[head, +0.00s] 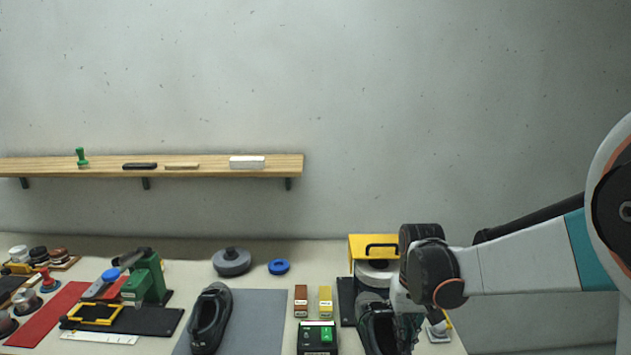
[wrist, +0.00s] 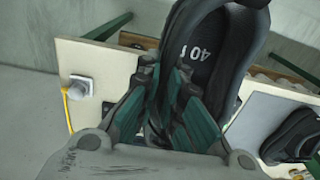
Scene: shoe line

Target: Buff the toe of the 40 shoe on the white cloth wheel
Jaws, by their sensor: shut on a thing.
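The black 40 shoe (wrist: 235,55) is in my gripper (wrist: 168,85), and the "40" on its insole shows in the wrist view. In the head view the shoe (head: 374,325) is at the right of the table, partly behind my gripper. The white cloth wheel (head: 375,274) sits under a yellow guard (head: 365,246) just behind the shoe. The shoe's far end is close to the wheel; I cannot tell whether they touch. My gripper is shut on the shoe's side wall.
A second black shoe (head: 210,318) lies on a grey mat (head: 260,312) to the left. Brown (head: 300,300) and yellow (head: 325,300) blocks and a green-and-black box (head: 317,337) stand between the mat and the held shoe. A green press (head: 147,280) stands farther left.

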